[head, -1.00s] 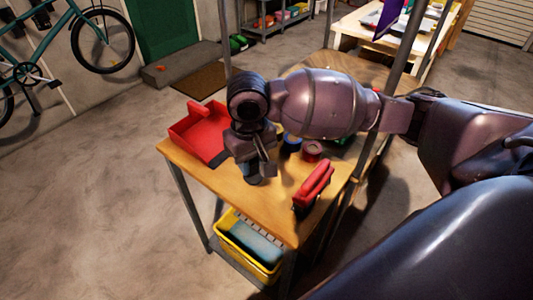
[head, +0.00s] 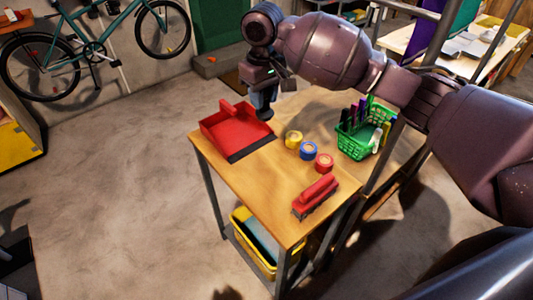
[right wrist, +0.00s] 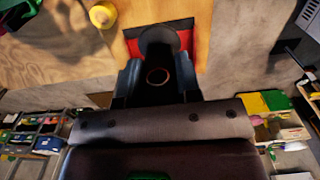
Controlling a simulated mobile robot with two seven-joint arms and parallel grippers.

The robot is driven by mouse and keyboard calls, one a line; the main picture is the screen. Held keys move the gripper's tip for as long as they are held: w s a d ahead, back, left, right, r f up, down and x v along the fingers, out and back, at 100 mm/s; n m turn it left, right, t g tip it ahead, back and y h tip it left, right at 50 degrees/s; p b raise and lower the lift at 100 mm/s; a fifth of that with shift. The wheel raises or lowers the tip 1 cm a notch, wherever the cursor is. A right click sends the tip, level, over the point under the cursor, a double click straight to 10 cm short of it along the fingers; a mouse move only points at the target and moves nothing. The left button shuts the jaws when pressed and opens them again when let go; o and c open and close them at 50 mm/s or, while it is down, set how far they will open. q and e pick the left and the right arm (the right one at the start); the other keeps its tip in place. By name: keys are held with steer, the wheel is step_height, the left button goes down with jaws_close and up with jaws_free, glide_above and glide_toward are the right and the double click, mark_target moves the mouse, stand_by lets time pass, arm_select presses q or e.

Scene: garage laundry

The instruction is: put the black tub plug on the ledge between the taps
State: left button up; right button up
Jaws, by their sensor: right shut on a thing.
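My right gripper (head: 263,106) is above the wooden table, by the back right corner of the red dustpan in the head view. In the right wrist view its fingers (right wrist: 158,78) are shut on a dark round thing, the black tub plug (right wrist: 158,58), with a small ring showing on it. The plug is hard to make out in the head view. The ledge and the taps are not in view. My left gripper is not in view.
On the table (head: 252,185) are a red dustpan (head: 232,132), a red brush (head: 316,196), yellow, blue and red tape rolls (head: 308,151) and a green basket (head: 357,142). A yellow bin (head: 262,243) sits below. Open floor (head: 110,170) lies to the left.

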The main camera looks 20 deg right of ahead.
step_height(320, 180, down, 19)
steer(key=b, duration=0.3)
steer(key=shift+d+f, duration=0.1)
stand_by(0.4)
steer(key=o, duration=1)
steer(key=shift+f, duration=0.1)
